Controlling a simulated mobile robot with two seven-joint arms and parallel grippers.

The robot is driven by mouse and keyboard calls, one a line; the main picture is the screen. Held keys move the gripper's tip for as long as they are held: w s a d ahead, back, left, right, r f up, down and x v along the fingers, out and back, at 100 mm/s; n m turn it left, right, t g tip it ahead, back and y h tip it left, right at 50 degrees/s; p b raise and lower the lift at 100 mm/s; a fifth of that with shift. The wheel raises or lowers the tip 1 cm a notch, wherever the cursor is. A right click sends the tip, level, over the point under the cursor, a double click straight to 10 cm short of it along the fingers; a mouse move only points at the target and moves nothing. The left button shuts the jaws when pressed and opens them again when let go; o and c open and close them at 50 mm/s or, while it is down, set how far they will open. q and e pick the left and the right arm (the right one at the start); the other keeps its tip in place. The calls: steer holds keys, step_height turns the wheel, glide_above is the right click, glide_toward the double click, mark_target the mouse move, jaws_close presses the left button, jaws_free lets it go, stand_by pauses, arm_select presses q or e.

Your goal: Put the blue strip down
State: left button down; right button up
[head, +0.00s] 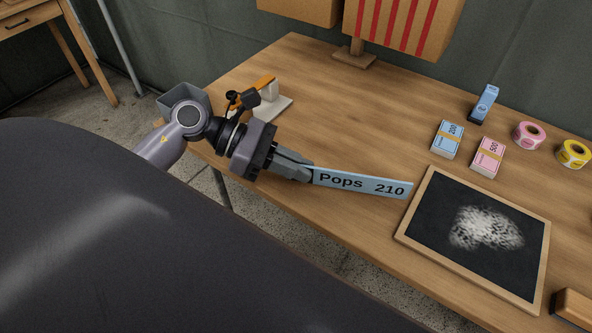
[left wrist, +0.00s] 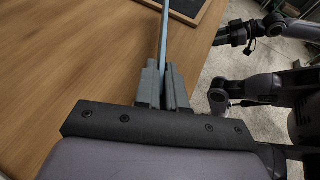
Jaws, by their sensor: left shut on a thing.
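The blue strip (head: 362,184) is a long light-blue band printed "Pops 210" in dark letters. My left gripper (head: 308,172) is shut on its left end in the head view. The strip's free end reaches right, close to the chalkboard's left frame; I cannot tell whether it touches the table. In the left wrist view the strip (left wrist: 164,35) shows edge-on, standing out from between the fingers of my left gripper (left wrist: 165,80). My right gripper is not clearly seen in the head view; part of my other arm shows at right in the left wrist view.
A wood-framed chalkboard (head: 424,190) with a chalk smudge lies on the wooden table (head: 340,110). Blue notes (head: 447,139), pink notes (head: 488,157), a blue stamp (head: 484,104) and pink (head: 528,135) and yellow (head: 573,153) rolls stand behind it. The table behind the strip is clear.

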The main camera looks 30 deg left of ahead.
arm_select(q)
steer(key=shift+f, duration=0.8)
steer(key=shift+f, duration=0.15)
steer(key=c, duration=1.2)
jaws_free()
steer(key=shift+r, duration=0.3)
steer(key=b+v, duration=0.1)
steer(key=v, duration=1.1)
steer(key=shift+f, duration=0.1)
